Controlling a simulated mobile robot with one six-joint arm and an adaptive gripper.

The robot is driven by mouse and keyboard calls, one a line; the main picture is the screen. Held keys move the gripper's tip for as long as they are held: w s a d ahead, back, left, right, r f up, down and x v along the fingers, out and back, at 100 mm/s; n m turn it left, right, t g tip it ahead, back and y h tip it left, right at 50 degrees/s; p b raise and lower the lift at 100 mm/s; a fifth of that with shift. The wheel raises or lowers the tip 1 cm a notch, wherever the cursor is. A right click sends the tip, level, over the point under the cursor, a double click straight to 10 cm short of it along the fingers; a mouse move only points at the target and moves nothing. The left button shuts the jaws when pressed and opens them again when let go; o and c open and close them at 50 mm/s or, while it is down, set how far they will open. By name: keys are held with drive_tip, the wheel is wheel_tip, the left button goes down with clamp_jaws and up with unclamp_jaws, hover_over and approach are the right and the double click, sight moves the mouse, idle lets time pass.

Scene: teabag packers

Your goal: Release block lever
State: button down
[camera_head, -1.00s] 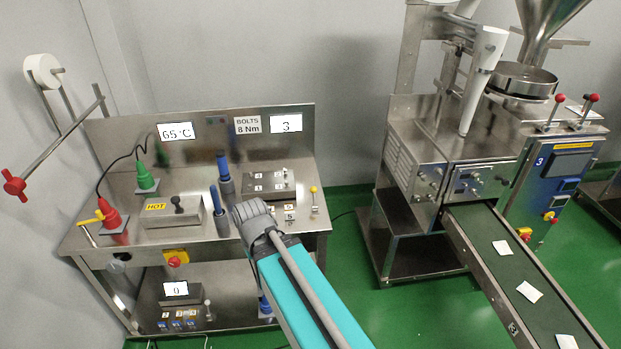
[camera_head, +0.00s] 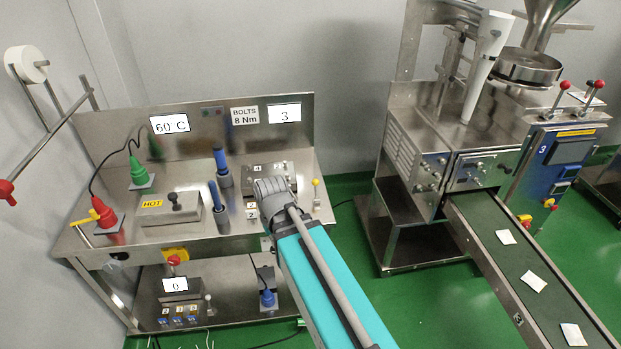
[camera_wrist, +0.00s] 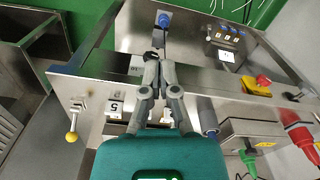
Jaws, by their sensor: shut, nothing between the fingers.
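A small lever with a yellow ball knob (camera_head: 315,183) stands upright at the right front of the steel bench, beside a metal block (camera_head: 268,172) with numbered labels. I take it as the block lever. In the wrist view its yellow knob (camera_wrist: 71,137) is at lower left, on a thin metal stem. My gripper (camera_wrist: 156,56) is in the middle of the wrist view, its fingers together and empty, over the bench's front edge. It is apart from the lever, which lies to its left there. In the head view my arm hides the fingers and part of the block.
Blue-handled tools (camera_head: 221,165), a heater box marked HOT (camera_head: 170,213), and red (camera_head: 107,220) and green (camera_head: 139,173) plugs stand on the bench. A lower shelf holds a display unit (camera_head: 175,284). A conveyor (camera_head: 500,250) runs at right, with green floor between.

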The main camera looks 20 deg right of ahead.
drive_tip(key=w+d+r+t+p, duration=0.2)
drive_tip(key=w+d, duration=1)
drive_tip(key=w, duration=0.4)
wheel_tip(320, 180, up, 2)
drive_tip(key=m+t+p, duration=0.1)
hover_over(316, 189)
drive_tip(key=w+d, duration=0.2)
drive_tip(key=w, duration=0.3)
drive_tip(key=shift+w+a+y, duration=0.1)
drive_tip(key=shift+a+y, duration=0.1)
drive_tip(key=shift+y, duration=0.1)
drive_tip(key=b+x, duration=0.9)
drive_tip(key=x, duration=0.1)
drive_tip(key=shift+s+a+r+p, duration=0.1)
drive_tip(key=shift+s+r+p, duration=0.15)
drive_tip(key=shift+s, duration=0.35)
drive_tip(key=shift+s+a+r+p, duration=0.15)
drive_tip(key=shift+s+r, duration=0.25)
drive_tip(key=shift+s, duration=0.25)
drive_tip(key=shift+s+d+r, duration=0.1)
drive_tip(key=shift+s+r, duration=0.1)
drive_tip(key=shift+s, duration=0.45)
